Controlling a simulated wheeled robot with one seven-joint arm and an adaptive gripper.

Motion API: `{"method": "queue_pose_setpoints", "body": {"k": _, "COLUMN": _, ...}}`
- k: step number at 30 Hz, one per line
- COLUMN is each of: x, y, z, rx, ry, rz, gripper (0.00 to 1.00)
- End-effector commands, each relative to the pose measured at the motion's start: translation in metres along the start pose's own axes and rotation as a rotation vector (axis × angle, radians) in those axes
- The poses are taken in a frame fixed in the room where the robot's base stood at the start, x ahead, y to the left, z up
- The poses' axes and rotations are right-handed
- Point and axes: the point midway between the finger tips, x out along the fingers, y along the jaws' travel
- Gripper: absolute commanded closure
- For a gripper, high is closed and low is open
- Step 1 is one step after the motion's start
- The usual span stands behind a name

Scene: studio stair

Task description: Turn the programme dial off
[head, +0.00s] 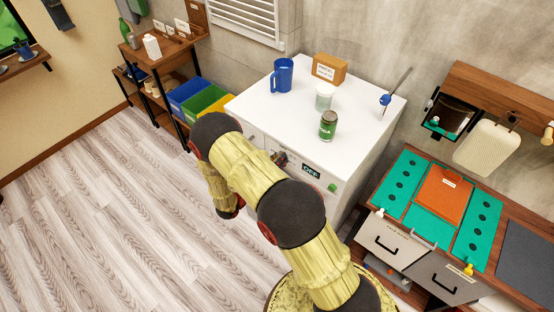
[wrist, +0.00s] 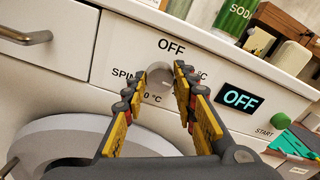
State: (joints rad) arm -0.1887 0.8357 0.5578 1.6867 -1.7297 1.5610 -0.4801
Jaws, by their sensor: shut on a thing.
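The programme dial (wrist: 158,82) is a pale round knob on the white front panel of the washing machine (wrist: 210,60). In the wrist view, "OFF" is printed above it, "SPIN" to its left and temperature marks around it. My gripper (wrist: 158,78) is shut on the dial, one yellow and black finger on each side. The fingers hide parts of the dial and the labels, and I cannot make out a pointer. A dark display (wrist: 239,100) to the right reads "OFF".
A green start button (wrist: 280,121) is right of the display. A drawer handle (wrist: 25,36) is on the left, above the round door (wrist: 70,135). On the machine's top are a blue mug (head: 282,76), a green can (head: 328,125), a white cup (head: 324,97) and a cardboard box (head: 329,69).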

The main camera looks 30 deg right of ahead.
Motion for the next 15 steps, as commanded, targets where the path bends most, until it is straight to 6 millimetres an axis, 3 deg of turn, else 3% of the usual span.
{"method": "queue_pose_setpoints", "body": {"k": 15, "x": -0.0001, "y": 0.0009, "z": 0.0017, "rx": -0.488, "ry": -0.001, "rz": 0.001, "gripper": 0.98}}
